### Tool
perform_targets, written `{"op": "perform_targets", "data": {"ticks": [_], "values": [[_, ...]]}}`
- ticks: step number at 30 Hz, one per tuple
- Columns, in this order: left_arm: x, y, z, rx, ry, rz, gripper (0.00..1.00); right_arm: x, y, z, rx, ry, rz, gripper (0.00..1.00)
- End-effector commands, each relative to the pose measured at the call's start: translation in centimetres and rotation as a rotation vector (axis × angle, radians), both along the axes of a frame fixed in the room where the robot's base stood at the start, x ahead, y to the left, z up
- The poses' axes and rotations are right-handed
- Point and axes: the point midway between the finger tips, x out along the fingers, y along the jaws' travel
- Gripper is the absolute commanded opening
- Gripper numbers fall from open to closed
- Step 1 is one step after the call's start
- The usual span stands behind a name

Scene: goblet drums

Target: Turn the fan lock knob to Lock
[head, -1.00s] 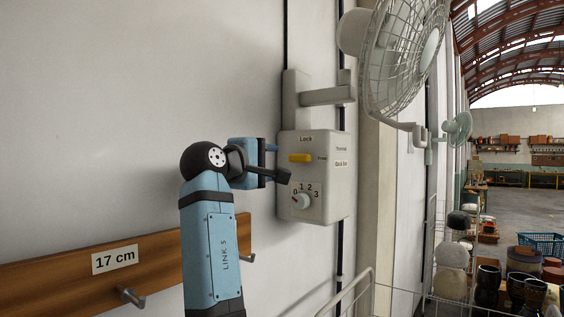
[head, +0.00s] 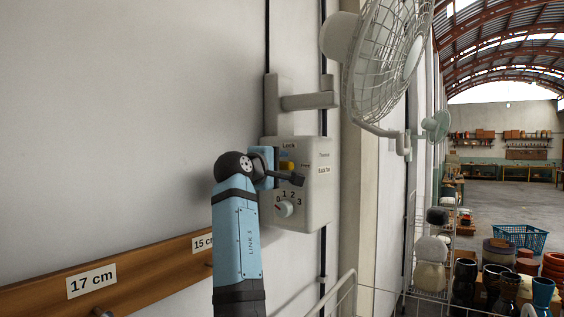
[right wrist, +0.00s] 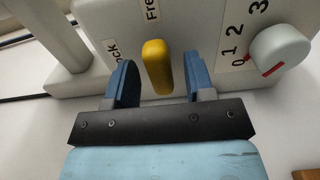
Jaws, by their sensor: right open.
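The yellow fan lock knob (head: 287,166) is on the front of a pale control box (head: 318,205) on the wall, partly hidden by my right gripper (head: 282,173) in the head view. In the right wrist view the knob (right wrist: 157,66) is a long bar with its end toward the "Free" label. The "Lock" label (right wrist: 110,50) is to the left, partly behind a finger. My right gripper is open, one blue finger on each side of the knob. A gap shows on both sides. My left gripper is not in view.
A white speed dial (right wrist: 280,55) with a red mark near 0 sits close to the right finger. A wall fan (head: 385,55) hangs above the box. A wooden hook rail (head: 135,268) runs along the wall at lower left. A wire rack (head: 430,265) stands at right.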

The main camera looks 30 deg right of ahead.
Motion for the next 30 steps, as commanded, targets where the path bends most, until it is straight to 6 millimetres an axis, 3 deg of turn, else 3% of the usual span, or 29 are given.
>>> {"op": "perform_targets", "data": {"ticks": [12,13,19,30], "values": [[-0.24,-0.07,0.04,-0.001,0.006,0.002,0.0,0.41,-1.01,-0.03,-0.001,0.0,0.0,0.49],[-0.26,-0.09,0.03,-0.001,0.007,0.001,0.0,0.41,-1.01,-0.02,-0.001,0.0,0.0,0.47],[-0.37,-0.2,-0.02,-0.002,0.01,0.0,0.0,0.4,-0.99,-0.02,0.0,0.0,0.0,0.01],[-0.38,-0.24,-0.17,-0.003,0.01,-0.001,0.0,0.4,-1.01,-0.08,0.017,-0.042,-0.001,0.0]]}}
